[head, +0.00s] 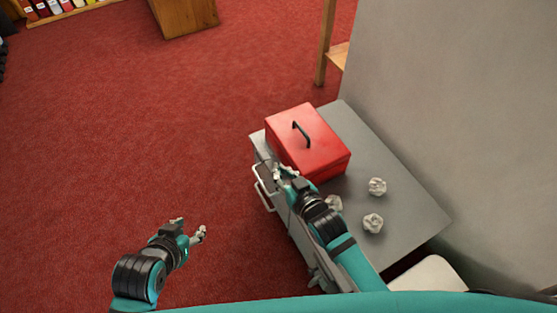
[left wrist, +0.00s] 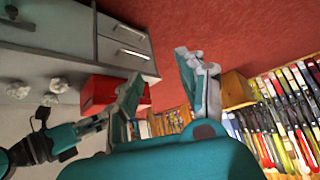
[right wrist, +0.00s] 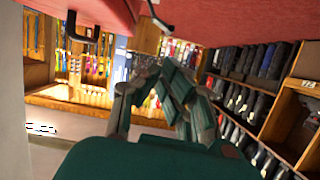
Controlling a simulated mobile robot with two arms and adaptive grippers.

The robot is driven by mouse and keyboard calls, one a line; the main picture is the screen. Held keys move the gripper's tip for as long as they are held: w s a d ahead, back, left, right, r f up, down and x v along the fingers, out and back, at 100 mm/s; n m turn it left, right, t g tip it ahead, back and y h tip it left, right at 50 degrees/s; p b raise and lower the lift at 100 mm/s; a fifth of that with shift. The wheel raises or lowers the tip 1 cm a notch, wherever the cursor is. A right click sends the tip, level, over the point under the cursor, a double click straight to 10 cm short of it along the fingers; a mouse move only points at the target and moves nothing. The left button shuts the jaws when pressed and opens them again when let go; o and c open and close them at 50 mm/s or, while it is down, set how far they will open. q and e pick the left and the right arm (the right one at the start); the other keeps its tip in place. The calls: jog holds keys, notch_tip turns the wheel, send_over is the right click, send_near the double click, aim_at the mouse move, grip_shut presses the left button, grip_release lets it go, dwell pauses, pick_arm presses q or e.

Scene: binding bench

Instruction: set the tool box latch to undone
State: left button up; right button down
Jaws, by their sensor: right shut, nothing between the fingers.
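The red tool box (head: 322,150) sits shut on the grey cabinet top, its black handle (head: 301,134) on the lid. Its red side also shows in the left wrist view (left wrist: 99,92), and part of it with the handle in the right wrist view (right wrist: 105,12). My right gripper (head: 284,171) is shut and empty, close beside the box's lower-left side; I cannot tell if it touches. The latch is not clear in the head view. A small dark hooked part (right wrist: 158,17) near the box's edge may be it; its state is unclear. My left gripper (head: 191,229) is open and empty over the carpet.
The grey cabinet top (head: 410,215) holds crumpled paper balls (head: 377,186), one partly behind my right arm. Drawer handles (head: 262,188) stick out on the cabinet's left side. A grey panel (head: 450,110) stands along its right. Red carpet (head: 130,120) is free on the left.

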pick_arm(q)
jog(key=w+d+r+t+h+b, duration=0.2)
jog(key=w+r+t, duration=0.25)
jog(key=r, duration=0.25)
jog(key=w+d+r+t+h+b, duration=0.1)
jog(key=w+d+r+t+b, duration=0.15)
jog(key=w+r+t, duration=0.4)
jog(key=s+r+t+h+b, duration=0.1)
jog(key=s+r+t, duration=0.3)
jog(key=r, duration=0.6)
jog(key=shift+s+d+m+h, duration=0.4)
jog(key=shift+s+h, duration=0.05)
jog(key=shift+h, duration=0.05)
pick_arm(e)
jog(key=x, duration=1.1)
jog(key=shift+f+t+y, duration=0.2)
jog(key=shift+t+y, duration=0.1)
jog(key=shift+s+a, duration=0.1)
jog(key=shift+a, duration=0.1)
